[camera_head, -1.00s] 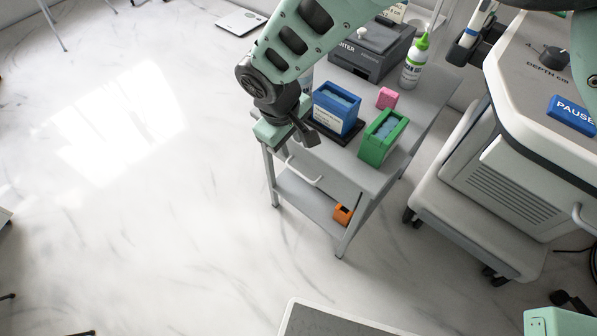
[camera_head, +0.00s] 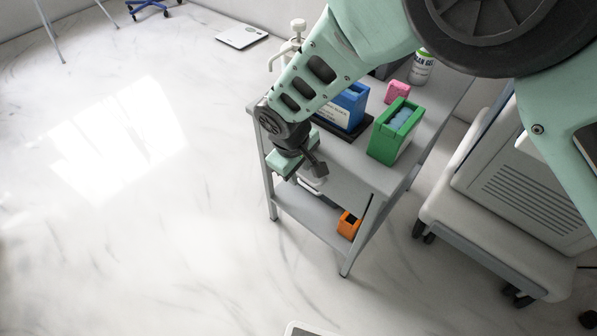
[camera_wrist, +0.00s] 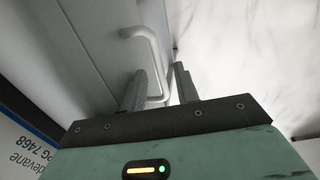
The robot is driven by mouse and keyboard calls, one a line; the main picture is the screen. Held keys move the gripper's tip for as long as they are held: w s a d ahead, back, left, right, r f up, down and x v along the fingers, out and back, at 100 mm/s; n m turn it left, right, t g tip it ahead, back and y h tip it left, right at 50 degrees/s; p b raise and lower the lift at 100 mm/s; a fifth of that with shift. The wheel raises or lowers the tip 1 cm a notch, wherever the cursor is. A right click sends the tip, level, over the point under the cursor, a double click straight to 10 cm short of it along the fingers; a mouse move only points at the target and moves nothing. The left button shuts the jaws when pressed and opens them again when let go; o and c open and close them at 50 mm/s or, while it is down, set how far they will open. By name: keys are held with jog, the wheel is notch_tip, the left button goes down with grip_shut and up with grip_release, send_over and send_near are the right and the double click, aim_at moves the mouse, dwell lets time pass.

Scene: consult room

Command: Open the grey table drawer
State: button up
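The grey table (camera_head: 345,170) stands in the middle of the head view, its drawer front partly behind my gripper (camera_head: 314,172). In the wrist view the drawer front (camera_wrist: 100,35) is a flat grey panel with a pale U-shaped handle (camera_wrist: 157,50). The drawer looks shut. My gripper's two fingers (camera_wrist: 160,82) are apart, with the handle's bar in the gap between them. I see space beside the bar, so the fingers do not look clamped on it. In the head view the handle is mostly hidden by my gripper.
On the tabletop are a blue box (camera_head: 350,103), a green box (camera_head: 396,130), a pink block (camera_head: 397,92) and a bottle (camera_head: 421,68). An orange item (camera_head: 348,225) sits on the lower shelf. A white machine (camera_head: 510,190) stands at right. Floor (camera_head: 150,230) at left is clear.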

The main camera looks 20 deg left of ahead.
grip_shut()
jog(key=shift+s, duration=0.1)
jog(key=s+a+p, duration=0.1)
jog(key=s+a, duration=0.3)
jog(key=s, duration=0.5)
jog(key=s+a+p, duration=0.1)
jog(key=s+a, duration=0.2)
jog(key=s, duration=0.6)
jog(key=s+a+p, duration=0.1)
jog(key=s+a, duration=0.3)
jog(key=s, duration=0.6)
jog(key=shift+a, duration=0.3)
jog(key=shift+s, duration=0.1)
grip_release()
jog(key=shift+r, duration=0.1)
